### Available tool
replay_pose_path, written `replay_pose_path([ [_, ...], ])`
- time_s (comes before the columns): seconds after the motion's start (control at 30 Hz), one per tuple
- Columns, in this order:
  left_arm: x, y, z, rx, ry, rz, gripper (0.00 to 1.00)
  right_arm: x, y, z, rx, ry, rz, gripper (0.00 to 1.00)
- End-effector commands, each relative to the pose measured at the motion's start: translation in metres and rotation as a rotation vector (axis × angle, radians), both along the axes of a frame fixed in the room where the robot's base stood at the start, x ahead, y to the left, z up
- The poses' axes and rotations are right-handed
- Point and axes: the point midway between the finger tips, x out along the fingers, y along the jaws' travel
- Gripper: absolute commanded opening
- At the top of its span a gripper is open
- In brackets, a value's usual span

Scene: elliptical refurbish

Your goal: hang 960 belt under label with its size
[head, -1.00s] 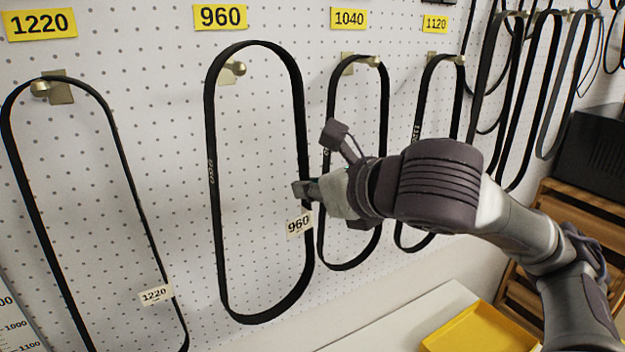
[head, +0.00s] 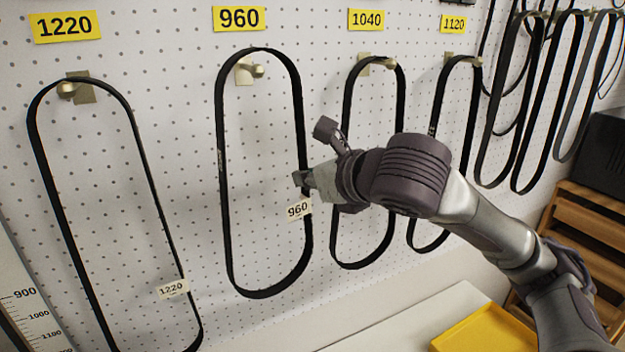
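The 960 belt (head: 223,200) is a long black upright loop with a small white "960" tag (head: 298,209) on its right strand. In the picture its upper loop surrounds the brass hook (head: 256,70) below the yellow "960" label (head: 239,18). The belt's top shows a little above the hook, with a visible gap; whether the hook passes through the loop I cannot tell. My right gripper (head: 302,181) is shut on the belt's right strand, just above the tag. My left gripper is not in view.
The 1220 belt (head: 62,220) hangs to the left. The 1040 belt (head: 347,110) and 1120 belt (head: 437,120) hang to the right, partly behind my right arm. More belts (head: 545,100) hang farther right. A yellow tray (head: 480,330) lies below on a white surface.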

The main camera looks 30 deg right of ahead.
Motion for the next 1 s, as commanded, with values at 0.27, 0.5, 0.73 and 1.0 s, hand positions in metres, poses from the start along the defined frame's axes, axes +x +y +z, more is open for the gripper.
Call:
replay_pose_path([
  [0.27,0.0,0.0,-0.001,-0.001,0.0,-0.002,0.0,0.017,0.0,-0.001,0.003,-0.001,0.001,0.0],
  [0.5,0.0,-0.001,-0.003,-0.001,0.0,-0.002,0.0,0.032,-0.001,-0.002,0.002,-0.001,0.0,0.0],
  [0.73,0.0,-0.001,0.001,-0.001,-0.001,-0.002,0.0,0.041,-0.003,-0.011,0.0,0.0,-0.001,0.0],
  [1.0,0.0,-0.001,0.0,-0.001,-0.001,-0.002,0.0,0.042,-0.002,-0.019,0.0,-0.001,0.0,0.0],
])
